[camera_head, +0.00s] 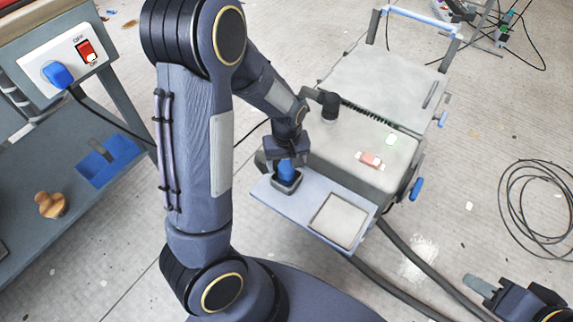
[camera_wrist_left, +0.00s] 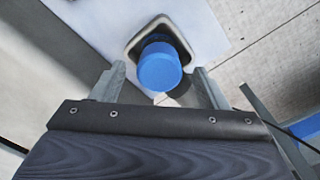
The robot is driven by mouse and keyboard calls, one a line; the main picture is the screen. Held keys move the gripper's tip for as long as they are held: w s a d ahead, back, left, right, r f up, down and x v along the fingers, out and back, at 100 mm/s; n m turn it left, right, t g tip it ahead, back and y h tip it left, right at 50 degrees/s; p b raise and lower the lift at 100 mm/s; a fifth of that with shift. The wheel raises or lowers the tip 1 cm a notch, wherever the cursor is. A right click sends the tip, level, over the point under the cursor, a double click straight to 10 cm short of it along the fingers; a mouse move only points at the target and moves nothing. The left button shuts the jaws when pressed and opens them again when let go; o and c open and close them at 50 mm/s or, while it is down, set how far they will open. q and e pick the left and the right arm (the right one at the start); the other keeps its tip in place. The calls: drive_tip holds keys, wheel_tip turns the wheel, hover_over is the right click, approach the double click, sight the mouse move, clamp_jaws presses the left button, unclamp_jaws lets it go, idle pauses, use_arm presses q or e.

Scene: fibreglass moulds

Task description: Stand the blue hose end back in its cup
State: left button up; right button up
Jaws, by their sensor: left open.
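The blue hose end (camera_head: 287,169) stands in a dark, square-rimmed cup (camera_head: 288,187) on a pale shelf. In the left wrist view the blue hose end (camera_wrist_left: 160,67) rises out of the cup (camera_wrist_left: 135,42), roughly upright. My left gripper (camera_head: 287,163) is right above the cup. In its wrist view the two fingers of the left gripper (camera_wrist_left: 160,76) are apart, one on each side of the blue end, with gaps showing. The bottom of the hose end inside the cup is hidden. My right gripper (camera_head: 482,288) is at the lower right, away from the cup; its jaw opening is unclear.
The pale shelf (camera_head: 310,211) also carries a light square panel (camera_head: 338,220) and joins a grey cart (camera_head: 350,150). At left, a bench holds a switch box (camera_head: 72,62) and a wooden knob (camera_head: 52,204). A coiled black cable (camera_head: 535,205) lies on the floor at right.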

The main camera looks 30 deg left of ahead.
use_arm(q)
wheel_tip(320, 180, up, 9)
drive_tip(key=p, duration=0.3)
drive_tip(key=s+d+r+m+t+h, duration=0.2)
drive_tip(key=s+r+m, duration=0.1)
drive_tip(key=s+r, duration=0.3)
drive_tip(key=s+d+r+m+t+h, duration=0.1)
drive_tip(key=s+d+r+m+t, duration=0.1)
drive_tip(key=s+r, duration=0.5)
drive_tip(key=s+m+t, duration=0.1)
drive_tip(key=s, duration=0.3)
drive_tip(key=shift+r+m+t+h, duration=0.25)
drive_tip(key=shift+m+t+h, duration=0.05)
drive_tip(key=shift+h, duration=0.1)
